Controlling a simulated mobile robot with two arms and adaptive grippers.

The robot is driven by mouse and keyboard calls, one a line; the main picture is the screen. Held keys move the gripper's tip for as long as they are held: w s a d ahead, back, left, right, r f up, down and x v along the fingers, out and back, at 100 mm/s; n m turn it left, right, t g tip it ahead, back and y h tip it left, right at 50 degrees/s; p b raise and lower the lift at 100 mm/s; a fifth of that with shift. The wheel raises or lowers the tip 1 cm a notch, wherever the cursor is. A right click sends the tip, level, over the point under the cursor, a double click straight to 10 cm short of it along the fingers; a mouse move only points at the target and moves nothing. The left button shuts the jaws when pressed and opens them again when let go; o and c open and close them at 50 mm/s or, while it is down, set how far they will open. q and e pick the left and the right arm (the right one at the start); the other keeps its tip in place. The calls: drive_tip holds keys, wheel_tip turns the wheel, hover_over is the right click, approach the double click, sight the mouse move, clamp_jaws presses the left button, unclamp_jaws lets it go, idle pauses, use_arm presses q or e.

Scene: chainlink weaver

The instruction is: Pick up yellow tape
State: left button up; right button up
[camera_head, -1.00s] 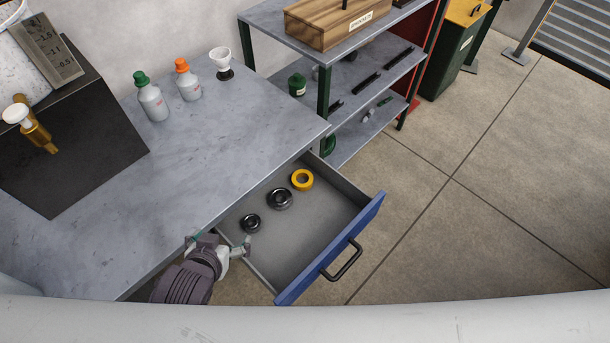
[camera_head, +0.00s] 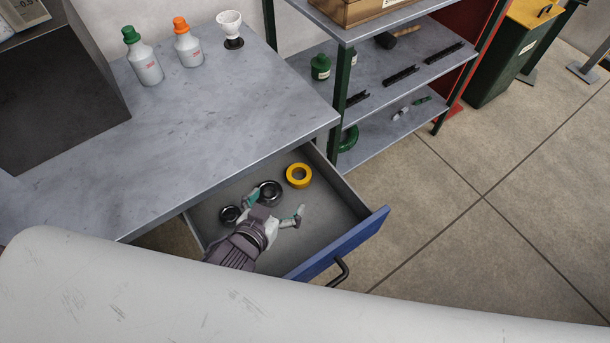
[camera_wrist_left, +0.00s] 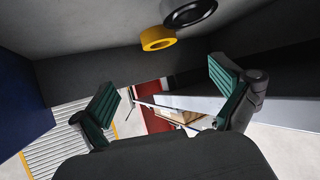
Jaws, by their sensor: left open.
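The yellow tape (camera_head: 298,175) is a ring lying in the open drawer (camera_head: 333,211), near its back wall. In the left wrist view the yellow tape (camera_wrist_left: 158,38) shows at the top middle, beside a black roll (camera_wrist_left: 188,10). My left gripper (camera_head: 275,205) is open and empty over the drawer, a short way in front of the tape and apart from it. In the left wrist view its green-padded fingers (camera_wrist_left: 168,98) are spread wide. My right gripper is not in view.
Two black rolls (camera_head: 269,193) (camera_head: 230,214) lie in the drawer to the left of the tape. The worktop edge (camera_head: 250,164) runs above the drawer's left side. The drawer's blue front (camera_head: 345,243) stands on the right. The drawer floor right of my gripper is bare.

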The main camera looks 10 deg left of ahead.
use_arm(q)
approach(303, 170)
drive_tip(key=shift+w+a, duration=0.1)
drive_tip(key=shift+w, duration=0.2)
drive_tip(key=x, duration=0.5)
drive_tip(key=shift+w+f, duration=0.25)
drive_tip(key=shift+f, duration=0.05)
drive_tip(key=shift+s, duration=0.1)
drive_tip(key=c, duration=1.2)
